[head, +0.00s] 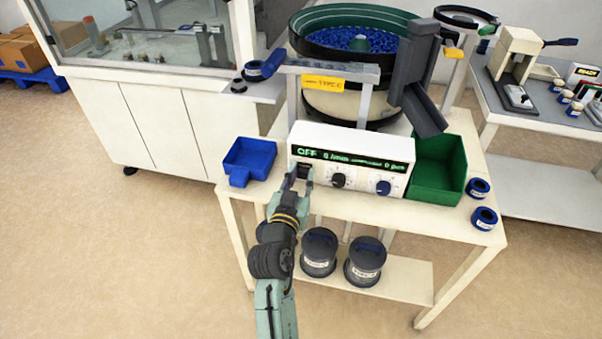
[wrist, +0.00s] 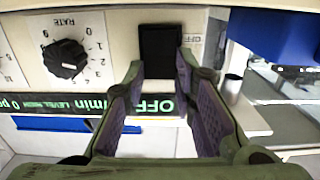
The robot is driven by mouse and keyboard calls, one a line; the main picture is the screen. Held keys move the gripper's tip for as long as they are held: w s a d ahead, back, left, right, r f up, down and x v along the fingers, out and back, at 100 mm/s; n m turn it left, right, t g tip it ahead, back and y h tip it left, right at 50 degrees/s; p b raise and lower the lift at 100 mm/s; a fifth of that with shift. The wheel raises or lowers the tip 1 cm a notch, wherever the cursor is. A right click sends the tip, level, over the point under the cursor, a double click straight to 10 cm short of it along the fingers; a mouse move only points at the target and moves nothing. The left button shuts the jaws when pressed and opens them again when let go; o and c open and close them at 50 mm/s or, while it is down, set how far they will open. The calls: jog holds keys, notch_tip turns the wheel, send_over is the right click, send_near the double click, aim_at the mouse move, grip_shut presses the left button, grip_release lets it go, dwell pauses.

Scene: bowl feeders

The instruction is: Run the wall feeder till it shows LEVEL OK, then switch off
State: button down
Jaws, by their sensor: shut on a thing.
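The feeder's white control box (head: 350,138) stands on the bench. Its display (head: 345,158) reads OFF and 0 /min in green; the wrist view shows the same display (wrist: 65,107) with a LEVEL field too cut off to read. My gripper (head: 298,180) is at the box's left end, its fingers shut on the black power switch (wrist: 160,50). A black RATE knob (head: 339,180), also in the wrist view (wrist: 66,59), and a blue knob (head: 384,187) sit to the right. The feeder bowl (head: 320,52) behind holds many blue parts.
A blue bin (head: 249,157) stands left of the box and a green bin (head: 440,165) right, below a dark chute (head: 415,75). Blue rings (head: 484,218) lie at the bench's right edge. Dark canisters (head: 319,252) stand on the lower shelf. Open floor lies to the left.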

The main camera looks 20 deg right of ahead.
jog(key=shift+r+g+p, duration=0.3)
jog(key=shift+r+p, duration=0.25)
jog(key=shift+p, duration=0.55)
jog(key=shift+w+d+f+y, duration=0.1)
jog(key=shift+f+y, duration=0.2)
jog(key=c, duration=1.3)
grip_release()
jog(key=shift+f, duration=0.1)
notch_tip(320, 180, up, 10)
jog(key=shift+r, duration=0.1)
